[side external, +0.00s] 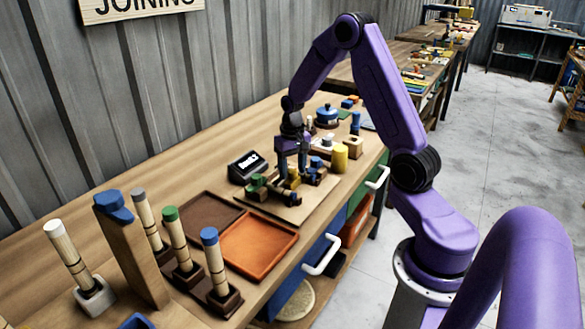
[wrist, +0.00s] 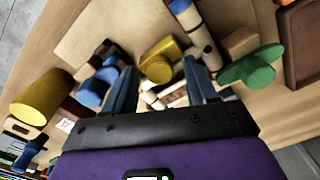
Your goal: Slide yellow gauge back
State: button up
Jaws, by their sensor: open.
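The yellow gauge (wrist: 158,58) is a small mustard-yellow block with a rounded end. In the wrist view it lies just past and between my fingertips. In the side view the yellow gauge (side external: 292,181) is partly hidden below my gripper (side external: 292,173). My gripper (wrist: 160,72) is open, with one finger to each side of the gauge, and points down over the fixture board (side external: 302,213). I cannot tell whether either finger touches the gauge. A pale rod piece (wrist: 194,35) lies beside it, between the gauge and a green part (wrist: 250,67).
Blue parts (wrist: 97,84) sit close to the left finger in the wrist view. A yellow cylinder (side external: 340,158) stands behind right of the board. A black display box (side external: 247,167) stands left of it. An orange tray (side external: 258,245) and a brown tray (side external: 207,215) lie in front.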

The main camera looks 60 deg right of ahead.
grip_shut()
jog(key=shift+s, duration=4.1)
grip_release()
notch_tip(320, 180, up, 17)
jog(key=shift+r, duration=0.15)
